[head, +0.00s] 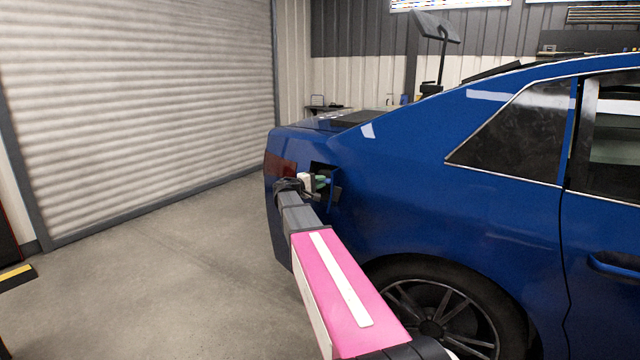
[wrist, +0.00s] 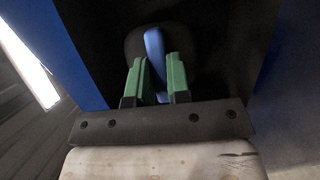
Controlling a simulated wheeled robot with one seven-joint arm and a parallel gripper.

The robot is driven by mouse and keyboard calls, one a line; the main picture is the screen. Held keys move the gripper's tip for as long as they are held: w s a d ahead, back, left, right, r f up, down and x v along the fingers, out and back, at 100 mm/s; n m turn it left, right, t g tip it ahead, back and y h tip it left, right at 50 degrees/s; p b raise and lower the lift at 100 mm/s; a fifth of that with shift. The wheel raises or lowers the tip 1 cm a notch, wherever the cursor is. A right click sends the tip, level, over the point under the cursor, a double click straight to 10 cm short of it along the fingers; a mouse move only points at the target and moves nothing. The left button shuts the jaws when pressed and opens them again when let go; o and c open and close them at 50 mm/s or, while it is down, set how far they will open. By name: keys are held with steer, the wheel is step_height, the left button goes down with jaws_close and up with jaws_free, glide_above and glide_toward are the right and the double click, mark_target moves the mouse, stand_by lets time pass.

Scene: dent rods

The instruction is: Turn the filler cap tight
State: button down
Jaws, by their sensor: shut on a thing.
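The filler cap (wrist: 136,43) is a dark round cap with a raised blue grip bar (wrist: 154,48) across it, seen in the wrist view inside the dark filler recess. My gripper (wrist: 160,75) has two green fingers, one on each side of the blue bar, and is shut on it. The bar stands nearly upright in that view, leaning slightly. In the head view my gripper (head: 321,181) reaches into the open filler recess on the rear side of the blue car (head: 420,150). The cap is mostly hidden there by my gripper and arm.
The open filler flap (head: 336,187) stands at the right of the recess, close to my gripper. The car's rear wheel (head: 440,305) is below, near my arm. A ribbed shutter door (head: 140,100) is at the left, with clear floor (head: 160,270) before it.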

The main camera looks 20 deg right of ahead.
steer(key=shift+f+m, duration=0.1)
steer(key=shift+m, duration=0.2)
steer(key=c, duration=1.1)
jaws_free()
steer(key=v, duration=1)
steer(key=shift+s+a+r, duration=0.15)
steer(key=shift+a+r, duration=0.05)
steer(key=shift+a, duration=0.2)
steer(key=s+a+f+g+y, duration=0.1)
steer(key=s+f+y, duration=0.4)
steer(key=s+f, duration=0.4)
steer(key=s+a+f+g+y, duration=0.15)
steer(key=s+f+y, duration=0.25)
steer(key=s+f, duration=0.55)
steer(key=s+a+f+m+y, duration=0.1)
steer(key=s+a+f+y, duration=0.2)
steer(key=s+f, duration=0.1)
steer(key=s+a+f+m+g+y, duration=0.1)
steer(key=s+a+f+y, duration=0.1)
steer(key=s+a+f, duration=0.1)
steer(key=s+a+f+g+y, duration=0.1)
steer(key=s+a+f+y, duration=0.2)
steer(key=s+f, duration=0.2)
steer(key=shift+s+a+m+y, duration=0.15)
steer(key=shift+a+m+y, duration=0.15)
steer(key=shift+m, duration=0.1)
